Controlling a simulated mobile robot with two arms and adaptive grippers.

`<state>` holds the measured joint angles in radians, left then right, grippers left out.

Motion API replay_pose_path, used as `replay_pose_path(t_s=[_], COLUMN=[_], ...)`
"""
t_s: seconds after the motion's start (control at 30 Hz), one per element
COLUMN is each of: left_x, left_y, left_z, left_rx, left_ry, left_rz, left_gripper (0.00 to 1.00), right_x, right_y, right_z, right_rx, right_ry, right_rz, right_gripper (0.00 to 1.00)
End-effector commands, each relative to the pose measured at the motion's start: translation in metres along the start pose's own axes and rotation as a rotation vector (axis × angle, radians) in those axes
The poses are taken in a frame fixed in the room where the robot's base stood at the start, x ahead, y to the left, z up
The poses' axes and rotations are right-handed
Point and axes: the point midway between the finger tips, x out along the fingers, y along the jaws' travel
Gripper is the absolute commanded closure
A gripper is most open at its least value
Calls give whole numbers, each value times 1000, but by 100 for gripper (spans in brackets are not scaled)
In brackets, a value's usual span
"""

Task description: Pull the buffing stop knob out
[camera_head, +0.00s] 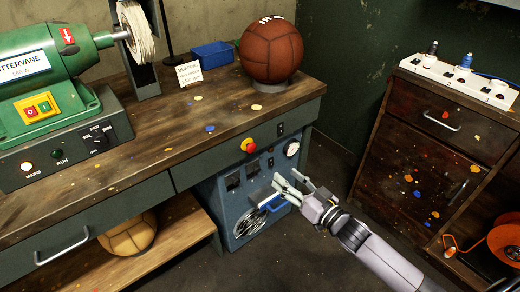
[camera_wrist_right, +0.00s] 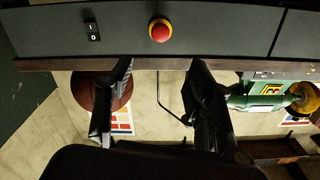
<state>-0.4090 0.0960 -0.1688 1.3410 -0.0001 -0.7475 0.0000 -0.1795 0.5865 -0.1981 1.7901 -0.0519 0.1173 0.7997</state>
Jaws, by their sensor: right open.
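The buffing stop knob (camera_head: 248,145) is a red mushroom button on a yellow collar, set in the dark front panel of the workbench. It also shows near the top middle of the right wrist view (camera_wrist_right: 160,30), which is upside down. My right gripper (camera_head: 285,189) is open and empty, lower and to the right of the knob in the head view, before the blue cabinet. In the wrist view its two fingers (camera_wrist_right: 160,72) stand wide apart, with the knob between their lines but not touched. I cannot tell how far out the knob stands. My left gripper is not in view.
A rocker switch (camera_head: 280,130) sits right of the knob. The blue cabinet (camera_head: 236,209) with dials and a fan grille stands under the bench (camera_head: 205,115). A brown ball (camera_head: 271,50) rests on top. A wooden cabinet (camera_head: 415,150) stands at right; dark floor lies between.

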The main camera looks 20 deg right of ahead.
Motion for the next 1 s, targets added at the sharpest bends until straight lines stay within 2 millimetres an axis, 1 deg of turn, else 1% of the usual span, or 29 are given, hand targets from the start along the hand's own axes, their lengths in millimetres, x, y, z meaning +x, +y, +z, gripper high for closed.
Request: replay_pose_path(t_s=[0.03,0.27,0.4,0.6,0.7,0.8,1.0], left_x=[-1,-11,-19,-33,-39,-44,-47], left_y=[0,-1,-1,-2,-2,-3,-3], left_z=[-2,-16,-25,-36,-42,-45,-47], left_rx=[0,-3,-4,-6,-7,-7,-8], left_ry=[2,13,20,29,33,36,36], left_rz=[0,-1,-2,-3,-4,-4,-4], left_gripper=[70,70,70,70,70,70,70], right_x=[10,58,89,128,142,152,159], right_y=[0,0,1,0,1,1,0], right_z=[-1,-1,0,0,1,0,0], right_rx=[-2,-2,-2,-2,-2,-1,-2], right_ry=[5,5,3,2,1,1,-1], right_rz=[-2,0,1,1,1,2,1], right_gripper=[51,51,51,51,51,51,51])
